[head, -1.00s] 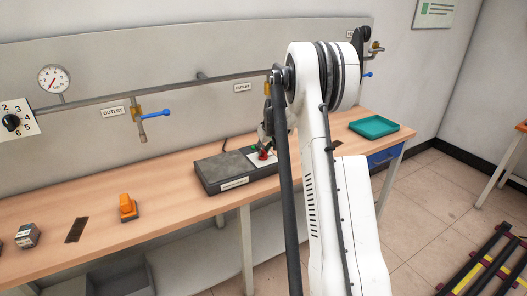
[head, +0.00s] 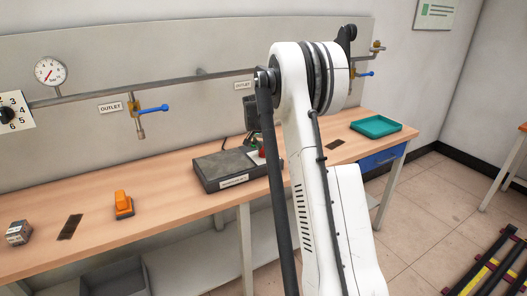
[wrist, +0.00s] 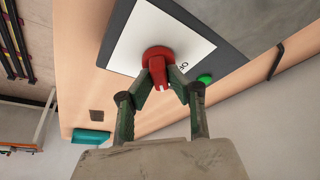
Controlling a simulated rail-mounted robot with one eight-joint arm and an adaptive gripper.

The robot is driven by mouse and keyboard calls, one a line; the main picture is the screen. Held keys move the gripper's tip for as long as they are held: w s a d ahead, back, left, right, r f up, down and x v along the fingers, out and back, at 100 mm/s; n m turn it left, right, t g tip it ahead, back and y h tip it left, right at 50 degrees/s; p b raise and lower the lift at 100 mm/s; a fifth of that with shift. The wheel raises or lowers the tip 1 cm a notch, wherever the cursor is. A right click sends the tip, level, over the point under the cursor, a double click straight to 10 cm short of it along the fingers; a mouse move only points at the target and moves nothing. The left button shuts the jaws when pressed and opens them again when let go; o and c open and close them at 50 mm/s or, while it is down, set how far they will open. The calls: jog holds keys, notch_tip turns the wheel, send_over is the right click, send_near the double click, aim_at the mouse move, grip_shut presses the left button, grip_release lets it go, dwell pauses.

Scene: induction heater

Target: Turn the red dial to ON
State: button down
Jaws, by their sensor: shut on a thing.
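The red dial (wrist: 158,60) sits on the white panel (wrist: 125,45) of the dark induction heater (head: 222,170) on the bench. In the wrist view its white pointer mark faces toward my gripper, and part of a printed label shows beside it. A green button (wrist: 205,79) is next to it. My gripper (wrist: 161,83) is shut on the red dial, one finger on each side of its grip. In the head view my arm hides most of the dial and gripper.
A teal tray (head: 376,126) stands at the bench's right end. A pipe with blue-handled valves (head: 152,109) runs along the wall behind.

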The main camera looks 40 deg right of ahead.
jog(key=m, duration=0.2)
jog(key=m+g+b, duration=0.1)
jog(key=m, duration=0.1)
jog(key=shift+w+m+g+h, duration=0.1)
jog(key=shift+m+g+h, duration=0.2)
jog(key=shift+m+g+b, duration=0.3)
jog(key=shift+m+g, duration=0.5)
jog(key=shift+m, duration=1.1)
jog(key=c, duration=1.7)
grip_release()
jog(key=shift+r, duration=0.1)
jog(key=v, duration=1.2)
jog(key=shift+d, duration=0.1)
jog(key=shift+w, duration=0.1)
